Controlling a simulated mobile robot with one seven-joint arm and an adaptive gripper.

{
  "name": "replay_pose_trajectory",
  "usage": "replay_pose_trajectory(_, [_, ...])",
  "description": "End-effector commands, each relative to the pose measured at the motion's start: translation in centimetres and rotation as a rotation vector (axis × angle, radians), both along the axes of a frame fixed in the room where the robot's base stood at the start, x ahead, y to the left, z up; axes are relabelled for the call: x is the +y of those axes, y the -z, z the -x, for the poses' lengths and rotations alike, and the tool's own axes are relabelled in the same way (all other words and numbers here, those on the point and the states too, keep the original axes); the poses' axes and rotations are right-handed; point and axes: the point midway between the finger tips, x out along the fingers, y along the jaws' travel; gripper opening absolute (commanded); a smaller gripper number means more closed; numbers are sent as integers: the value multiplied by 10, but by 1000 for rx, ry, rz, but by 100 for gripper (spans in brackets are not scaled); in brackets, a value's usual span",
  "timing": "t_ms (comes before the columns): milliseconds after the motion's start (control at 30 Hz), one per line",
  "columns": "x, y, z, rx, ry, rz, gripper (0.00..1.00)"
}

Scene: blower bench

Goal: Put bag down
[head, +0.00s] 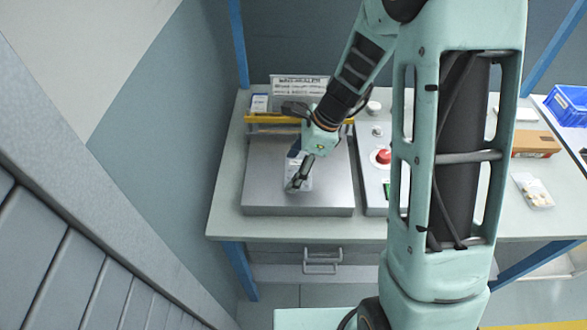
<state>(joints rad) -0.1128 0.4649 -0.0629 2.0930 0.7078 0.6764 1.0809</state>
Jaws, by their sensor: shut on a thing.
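My gripper (297,184) is over the grey metal plate (326,202) on the left of the bench and points down. It is shut on a small clear and whitish bag (305,174) with a dark blue part by the fingers. The fingers cover part of the bag. I cannot tell whether the bag touches the plate or hangs just above it.
A yellow bar (262,119) runs along the back of the plate. A control panel with a red button (383,156) stands to its right. Another clear bag (533,190), a brown box (537,144) and a blue crate (570,103) are farther right. The plate's front is clear.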

Motion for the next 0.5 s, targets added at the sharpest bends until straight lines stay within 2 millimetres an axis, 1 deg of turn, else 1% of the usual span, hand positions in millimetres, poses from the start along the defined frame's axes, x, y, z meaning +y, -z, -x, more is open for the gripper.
replay_pose_trajectory(167, [0,4,0,0,0,0,39])
replay_pose_trajectory(200, [0,4,0,0,0,0,71])
replay_pose_trajectory(333, [0,3,0,0,0,0,85])
replay_pose_trajectory(500, [0,3,0,0,0,0,86])
